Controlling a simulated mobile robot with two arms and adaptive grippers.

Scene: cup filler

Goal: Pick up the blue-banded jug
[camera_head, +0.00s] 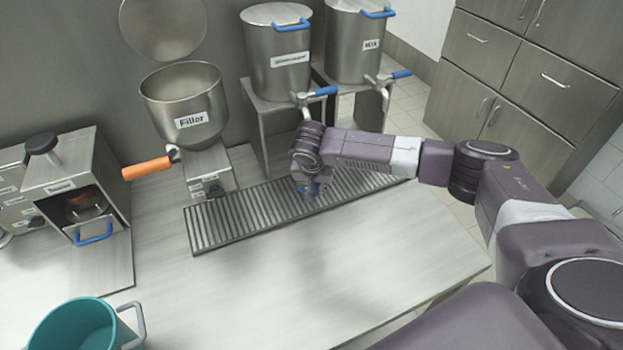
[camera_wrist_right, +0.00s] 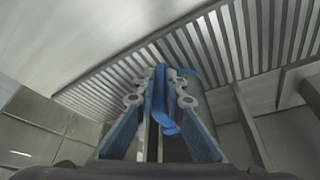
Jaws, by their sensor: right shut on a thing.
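My right gripper (camera_head: 311,190) is over the drip grate (camera_head: 225,217), below the taps of the tall steel tanks. In the right wrist view its two blue fingers (camera_wrist_right: 160,92) are closed on a blue upright handle (camera_wrist_right: 163,108). This handle appears to belong to the blue-banded jug, whose grey body (camera_wrist_right: 198,98) shows partly behind the fingers, with a blue curved edge near its top. In the head view the jug is mostly hidden by my wrist. I cannot tell whether it touches the grate. My left gripper is not in view.
Two steel tanks (camera_head: 283,62) with blue-handled taps stand behind the grate. A steel filler (camera_head: 187,98) with an orange lever (camera_head: 146,169) is to their left. A box machine (camera_head: 75,185) and a teal bucket (camera_head: 72,330) are at left. The front counter (camera_head: 270,290) is clear.

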